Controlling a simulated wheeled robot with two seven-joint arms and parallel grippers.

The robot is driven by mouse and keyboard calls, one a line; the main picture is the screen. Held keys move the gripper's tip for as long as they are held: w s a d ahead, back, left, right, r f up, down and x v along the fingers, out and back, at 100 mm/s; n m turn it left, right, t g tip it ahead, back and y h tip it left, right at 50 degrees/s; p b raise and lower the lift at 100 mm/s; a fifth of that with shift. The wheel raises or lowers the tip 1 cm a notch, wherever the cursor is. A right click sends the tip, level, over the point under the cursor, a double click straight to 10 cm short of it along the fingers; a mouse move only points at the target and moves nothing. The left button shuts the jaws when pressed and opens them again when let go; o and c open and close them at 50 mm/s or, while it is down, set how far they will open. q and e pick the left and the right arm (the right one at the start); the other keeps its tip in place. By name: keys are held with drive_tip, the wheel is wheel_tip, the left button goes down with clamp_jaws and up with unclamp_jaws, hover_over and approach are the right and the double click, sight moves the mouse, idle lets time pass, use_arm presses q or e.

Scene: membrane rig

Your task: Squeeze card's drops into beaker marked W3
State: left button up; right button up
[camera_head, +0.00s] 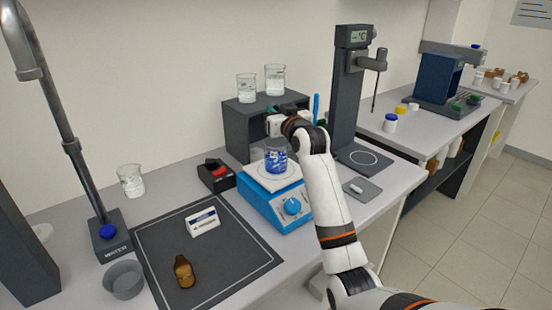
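A small white card or block with a blue label (203,221) stands on the dark mat (160,236); its print is too small to read. A beaker with blue contents (276,157) sits on the blue stirrer plate. Clear beakers stand on top of the dark shelf box, one on the left (246,88) and one on the right (275,80). Another clear beaker (131,181) stands on the bench at left. No W3 mark is legible. My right gripper (277,123) is at the shelf box's opening, above the blue beaker; its fingertips are unclear. My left gripper is not in view.
The blue stirrer (284,207) and a black-and-red device (216,175) stand beside the mat. A grey bowl (124,280) and a water tap (108,232) are at left. A tall dark stand (345,90) rises behind my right arm. The mat's right half is clear.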

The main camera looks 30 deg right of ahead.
drive_tip(key=shift+r, duration=0.1)
idle(0.4)
wheel_tip(320, 180, up, 8)
drive_tip(key=p, duration=0.7)
idle(0.4)
